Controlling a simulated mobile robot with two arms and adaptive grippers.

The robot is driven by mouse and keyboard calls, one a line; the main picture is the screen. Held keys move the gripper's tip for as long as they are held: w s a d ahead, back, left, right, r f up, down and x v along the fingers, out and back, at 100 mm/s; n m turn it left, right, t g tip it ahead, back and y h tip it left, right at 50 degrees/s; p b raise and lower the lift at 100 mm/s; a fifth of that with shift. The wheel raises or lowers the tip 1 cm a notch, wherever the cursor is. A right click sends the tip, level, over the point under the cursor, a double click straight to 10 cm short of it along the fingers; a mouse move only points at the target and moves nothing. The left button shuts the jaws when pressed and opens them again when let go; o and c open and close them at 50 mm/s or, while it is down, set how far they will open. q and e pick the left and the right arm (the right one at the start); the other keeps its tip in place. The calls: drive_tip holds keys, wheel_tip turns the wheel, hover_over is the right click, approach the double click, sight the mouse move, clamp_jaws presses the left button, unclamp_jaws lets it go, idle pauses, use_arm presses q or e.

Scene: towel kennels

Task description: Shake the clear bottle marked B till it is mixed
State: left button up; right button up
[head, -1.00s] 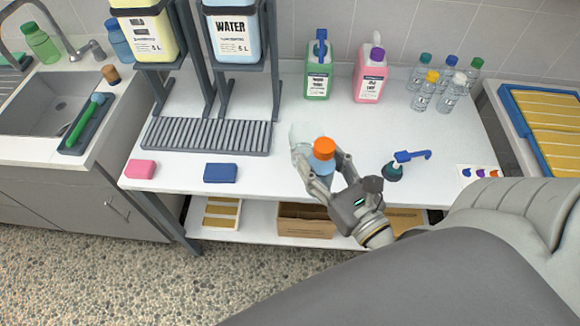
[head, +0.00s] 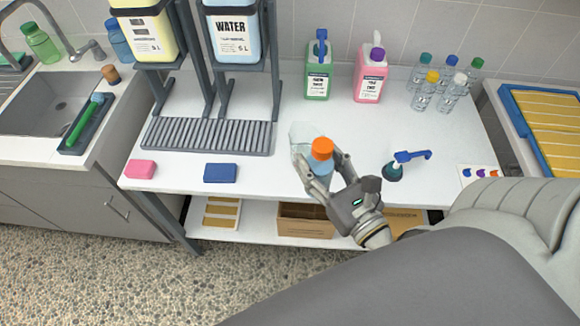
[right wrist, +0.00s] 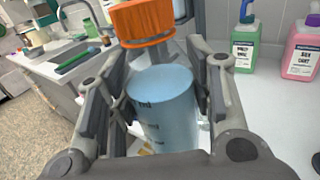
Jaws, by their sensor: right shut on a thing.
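My right gripper (head: 330,176) is shut on a clear bottle (head: 321,179) with an orange cap (head: 322,147) and light blue liquid, near the table's front edge. In the right wrist view the bottle (right wrist: 163,110) stands between the two fingers, under its orange cap (right wrist: 143,22). Small dark marks show on its side, but I cannot read a B. My left gripper is not in view.
A clear container (head: 300,131) stands behind the held bottle. A drip grille (head: 205,136), a blue sponge (head: 220,173) and a pink sponge (head: 140,169) are left. Several small capped bottles (head: 424,92) stand back right.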

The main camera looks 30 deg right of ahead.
drive_tip(key=w+a, duration=0.3)
drive_tip(key=a, duration=0.2)
drive_tip(key=shift+w, duration=0.25)
drive_tip(key=shift+s+r, duration=0.1)
